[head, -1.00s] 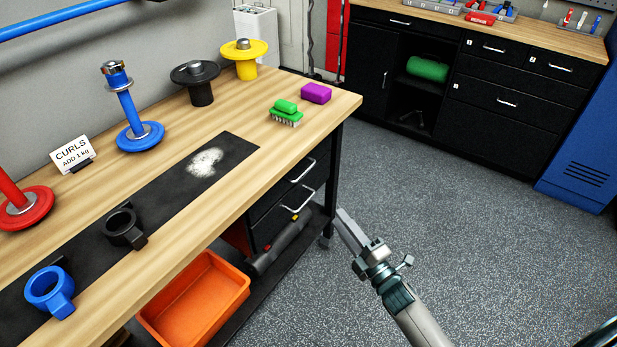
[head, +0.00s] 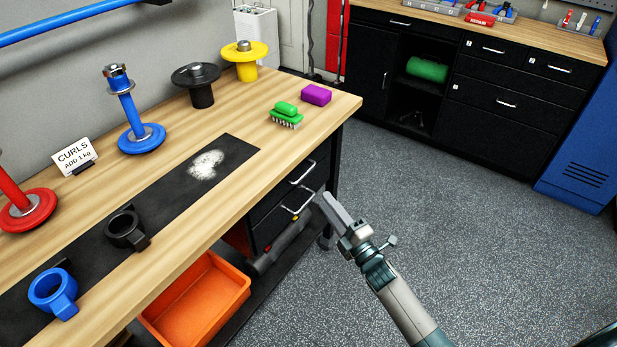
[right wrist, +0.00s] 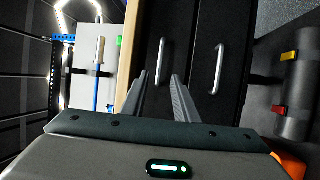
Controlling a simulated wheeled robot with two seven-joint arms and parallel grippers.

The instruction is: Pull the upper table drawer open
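The upper table drawer (head: 272,195) is a black front under the workbench's right end, and it looks shut. Its silver bar handle (head: 304,172) also shows in the right wrist view (right wrist: 161,60). The lower drawer's handle (head: 299,204) is below it, and to its right in the right wrist view (right wrist: 219,67). My right gripper (head: 325,196) is in front of the drawers. In the right wrist view its two fingers (right wrist: 159,76) are apart and empty, with the upper handle ahead between the fingertips. Contact with the handle is not visible. My left gripper is not in view.
The wooden workbench (head: 222,218) holds a green brush (head: 285,117), a purple block (head: 316,95) and weight stands. An orange bin (head: 200,305) and a dark grey cylindrical tool (head: 275,250) are below. Open speckled floor lies right of the bench.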

